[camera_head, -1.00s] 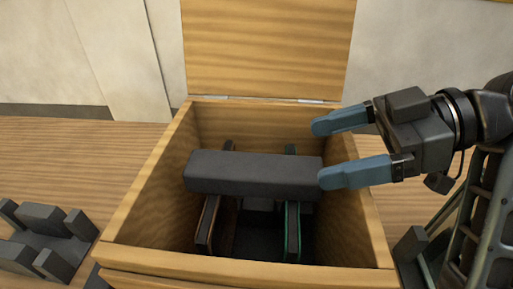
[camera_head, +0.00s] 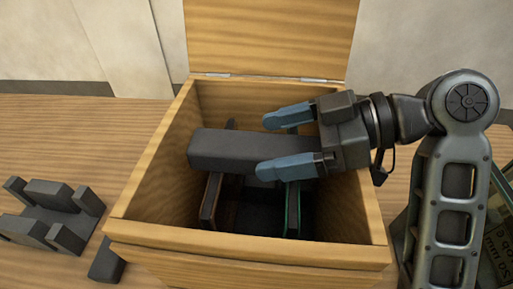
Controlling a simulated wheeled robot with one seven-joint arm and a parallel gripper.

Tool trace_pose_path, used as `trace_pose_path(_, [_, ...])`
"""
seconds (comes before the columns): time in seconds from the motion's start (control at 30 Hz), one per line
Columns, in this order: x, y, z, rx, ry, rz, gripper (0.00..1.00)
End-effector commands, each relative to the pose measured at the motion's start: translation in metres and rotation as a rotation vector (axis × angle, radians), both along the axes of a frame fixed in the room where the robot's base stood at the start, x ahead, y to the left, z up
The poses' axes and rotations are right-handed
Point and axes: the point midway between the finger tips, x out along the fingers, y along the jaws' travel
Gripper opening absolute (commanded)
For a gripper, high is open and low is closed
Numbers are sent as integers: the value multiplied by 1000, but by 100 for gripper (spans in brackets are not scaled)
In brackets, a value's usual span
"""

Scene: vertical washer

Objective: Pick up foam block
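The foam block (camera_head: 225,150) is a long dark grey bar in the open wooden box. It lies across the tops of upright boards in the box, roughly left to right in the picture. My gripper (camera_head: 268,148) reaches in from the right over the box. Its two blue fingers are spread, one on the far side and one on the near side of the block's right part. The fingers hide some of the block's right end. I cannot tell whether either finger touches it.
The wooden box (camera_head: 146,205) has its lid (camera_head: 270,38) raised at the back. Two upright boards, one brown-edged (camera_head: 211,200) and one green-edged (camera_head: 293,210), stand inside. Dark grey foam pieces (camera_head: 52,208) lie on the wooden table (camera_head: 60,135) at left.

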Motion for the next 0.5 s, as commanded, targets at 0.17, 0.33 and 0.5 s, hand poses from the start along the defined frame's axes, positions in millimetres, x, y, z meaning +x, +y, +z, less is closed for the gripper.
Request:
trace_pose_path(0.17, [0,0,0,0,0,0,72])
trace_pose_path(0.33, [0,0,0,0,0,0,56])
trace_pose_path(0.5, [0,0,0,0,0,0,39])
